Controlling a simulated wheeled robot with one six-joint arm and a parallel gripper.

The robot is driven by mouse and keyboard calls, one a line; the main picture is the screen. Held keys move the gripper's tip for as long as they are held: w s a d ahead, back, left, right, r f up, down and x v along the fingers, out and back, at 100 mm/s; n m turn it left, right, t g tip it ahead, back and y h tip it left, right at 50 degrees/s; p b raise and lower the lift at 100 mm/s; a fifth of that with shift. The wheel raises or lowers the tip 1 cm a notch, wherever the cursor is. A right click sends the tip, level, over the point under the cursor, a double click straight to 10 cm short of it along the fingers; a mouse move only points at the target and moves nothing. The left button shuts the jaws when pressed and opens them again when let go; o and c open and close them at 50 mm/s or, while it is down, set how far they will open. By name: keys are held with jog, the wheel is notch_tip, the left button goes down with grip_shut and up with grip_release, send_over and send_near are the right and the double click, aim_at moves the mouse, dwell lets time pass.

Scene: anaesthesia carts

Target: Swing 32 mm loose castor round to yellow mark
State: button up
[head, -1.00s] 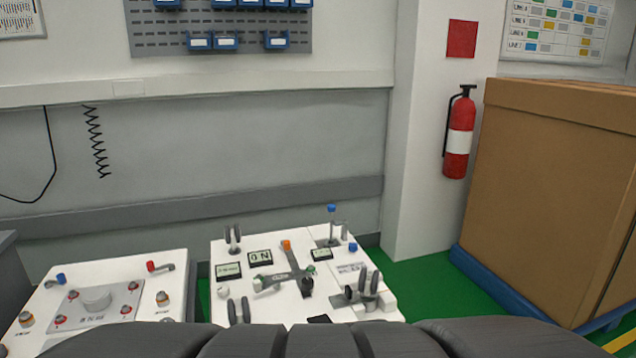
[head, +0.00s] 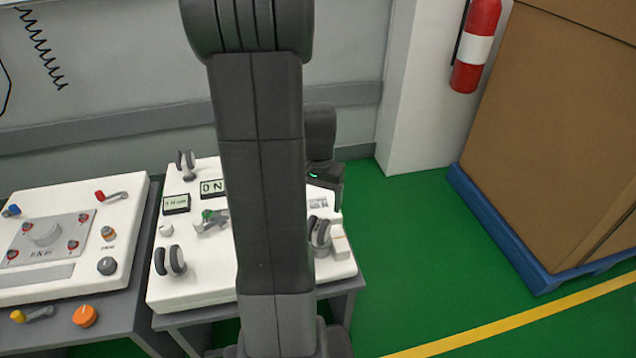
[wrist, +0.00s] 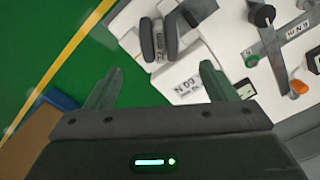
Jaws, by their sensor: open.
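Grey twin-wheel castors sit on the white panel (head: 200,292): one at back left (head: 185,162), one at front left (head: 170,262) and one at front right (head: 320,234), partly behind my arm. I cannot read which is 32 mm. The wrist view shows one twin-wheel castor (wrist: 158,40) close up, above a printed label (wrist: 187,87). My gripper (wrist: 155,75) is open and empty, its two fingers spread on the near side of that castor and apart from it. I cannot make out a yellow mark on the panel. My arm hides the panel's middle.
The panel also carries a crossed lever (wrist: 275,45), an orange knob (wrist: 299,87) and a green knob (wrist: 250,58). A second white panel (head: 120,225) with knobs stands to the left. A large cardboard box (head: 560,120) on a blue pallet (head: 500,235) stands right. Green floor between is clear.

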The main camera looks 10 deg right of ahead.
aim_at(318, 226)
notch_tip(318, 226, down, 13)
jog(key=shift+s+f+b, duration=0.1)
jog(key=shift+f+b, duration=0.05)
jog(key=shift+b, duration=1.1)
jog(key=c, duration=1.3)
jog(key=n, duration=0.5)
jog(key=shift+s+d, duration=0.1)
jog(key=shift+d, duration=0.1)
jog(key=shift+n, duration=0.6)
jog(key=n, duration=0.4)
jog(key=shift+d+b, duration=0.25)
jog(key=shift+b, duration=0.05)
